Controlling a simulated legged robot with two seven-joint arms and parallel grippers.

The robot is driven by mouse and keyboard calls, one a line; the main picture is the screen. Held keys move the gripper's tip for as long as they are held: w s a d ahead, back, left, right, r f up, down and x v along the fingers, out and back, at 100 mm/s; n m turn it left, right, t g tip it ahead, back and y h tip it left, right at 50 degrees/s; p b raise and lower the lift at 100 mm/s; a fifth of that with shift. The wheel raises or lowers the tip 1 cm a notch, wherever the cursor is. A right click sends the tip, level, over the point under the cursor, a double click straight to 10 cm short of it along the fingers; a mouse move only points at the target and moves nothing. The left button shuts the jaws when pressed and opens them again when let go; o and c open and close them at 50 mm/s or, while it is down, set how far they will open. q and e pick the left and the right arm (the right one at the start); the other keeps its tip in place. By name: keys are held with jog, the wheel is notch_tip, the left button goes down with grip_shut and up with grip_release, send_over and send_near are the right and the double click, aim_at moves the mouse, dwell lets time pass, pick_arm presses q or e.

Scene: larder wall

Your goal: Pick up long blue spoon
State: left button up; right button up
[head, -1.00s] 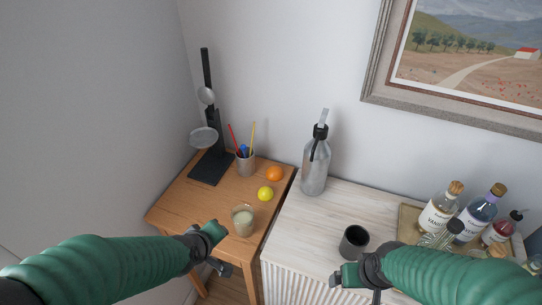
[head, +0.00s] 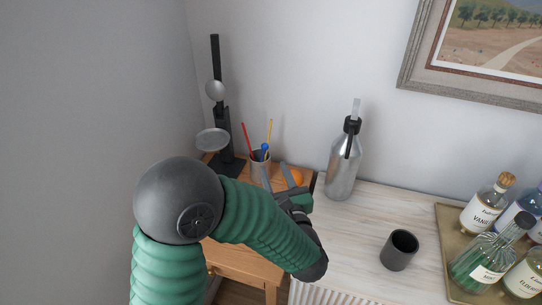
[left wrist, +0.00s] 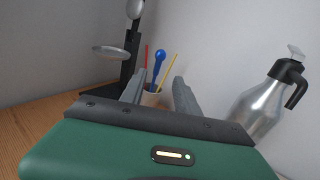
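The long blue spoon (head: 264,150) stands in a grey cup (head: 258,167) on the wooden table, with a red stick and a yellow stick. In the left wrist view the spoon (left wrist: 158,64) rises from the cup (left wrist: 151,99), its rounded blue end up and its lower part hidden in the cup. My left gripper (head: 274,170) is just in front of the cup. Its two fingers (left wrist: 158,88) are apart, with the cup and spoon showing beyond and between them and nothing visibly held. My right gripper is out of view.
A black stand with scale-like pans (head: 222,115) is left of the cup. An orange (head: 297,177) lies partly hidden behind my gripper. A steel pump flask (head: 343,165), a dark cup (head: 399,249) and a tray (head: 449,220) of bottles are on the pale cabinet to the right.

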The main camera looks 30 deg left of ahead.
aim_at(264, 151)
pick_arm(q)
jog(key=x, duration=0.4)
jog(key=p+x, duration=0.1)
jog(key=x, duration=0.2)
jog(key=p+x, duration=0.1)
jog(key=x, duration=0.3)
jog(key=shift+a, duration=0.5)
jog(key=shift+w+a, duration=0.1)
jog(key=shift+w, duration=0.35)
jog(key=shift+a, duration=0.2)
grip_shut()
